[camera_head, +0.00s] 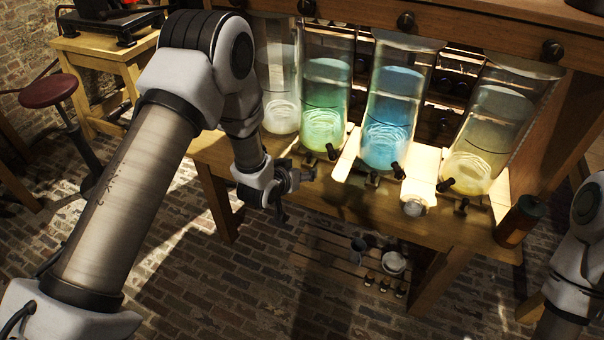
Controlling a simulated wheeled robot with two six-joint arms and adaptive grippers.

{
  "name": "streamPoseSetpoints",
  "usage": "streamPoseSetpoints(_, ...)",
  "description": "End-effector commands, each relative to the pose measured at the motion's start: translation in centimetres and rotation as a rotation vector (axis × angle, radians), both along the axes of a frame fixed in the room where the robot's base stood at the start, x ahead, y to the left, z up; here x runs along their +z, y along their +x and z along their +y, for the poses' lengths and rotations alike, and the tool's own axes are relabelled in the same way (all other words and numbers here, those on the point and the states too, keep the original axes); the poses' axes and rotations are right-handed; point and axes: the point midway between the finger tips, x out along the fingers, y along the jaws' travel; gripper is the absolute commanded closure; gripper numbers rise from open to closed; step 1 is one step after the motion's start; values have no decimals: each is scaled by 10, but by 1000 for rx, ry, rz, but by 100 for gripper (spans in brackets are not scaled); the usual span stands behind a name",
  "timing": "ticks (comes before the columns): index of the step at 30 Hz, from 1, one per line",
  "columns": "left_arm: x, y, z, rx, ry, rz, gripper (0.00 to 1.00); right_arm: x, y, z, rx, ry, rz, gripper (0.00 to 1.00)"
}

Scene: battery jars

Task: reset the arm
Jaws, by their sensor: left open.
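My left arm comes in from the left and reaches over the front edge of the wooden bench. My left gripper (287,197) is open, with nothing seen in it, at the bench's front edge below the green jar (323,100). My right arm shows only in part at the right edge; its gripper is out of the picture. On the bench stand a clear jar (279,75), the green jar, a blue jar (390,110) and a yellow jar (487,130), each upright with liquid and a dark tap low down. My left arm partly covers the clear jar.
A small glass (414,206) stands near the front of the bench (385,213). A dark canister (519,221) stands at its right end. A low slatted shelf (330,253) holds cups and small jars. A red stool (49,91) and a side table (85,45) are at left. Brick floor lies open in front.

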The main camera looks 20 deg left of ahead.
Motion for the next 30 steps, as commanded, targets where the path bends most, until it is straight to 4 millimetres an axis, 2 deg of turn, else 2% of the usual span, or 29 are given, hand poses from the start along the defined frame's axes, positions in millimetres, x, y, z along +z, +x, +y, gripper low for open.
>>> streamPoseSetpoints(12, -1, 0, 0, 0, 0, 2, 36, 0, 0, 0, 0, 0, 0, 60)
streamPoseSetpoints(14, -10, -5, 0, 0, 1, 17, 36, 0, 0, 0, 0, 0, 0, 60)
streamPoseSetpoints(17, -46, -30, -1, -1, 0, 92, 36, 0, 0, 0, 0, 0, 0, 60)
streamPoseSetpoints(20, -96, -88, -1, 9, 1, 248, 36, 0, 0, 0, 0, 0, 0, 60)
streamPoseSetpoints(21, -115, -119, 0, 12, 7, 327, 36, 0, 0, 0, 0, 0, 0, 60)
streamPoseSetpoints(23, -140, -169, 1, 15, 22, 454, 36, 0, 0, 0, 0, 0, 0, 60)
streamPoseSetpoints(24, -152, -204, 2, 14, 33, 539, 36, 0, 0, 0, 0, 0, 0, 60)
streamPoseSetpoints(27, -167, -286, 5, 2, 67, 743, 36, 0, 0, 0, 0, 0, 0, 60)
streamPoseSetpoints(30, -163, -346, 7, -18, 98, 896, 36, 0, 0, 0, 0, 0, 0, 60)
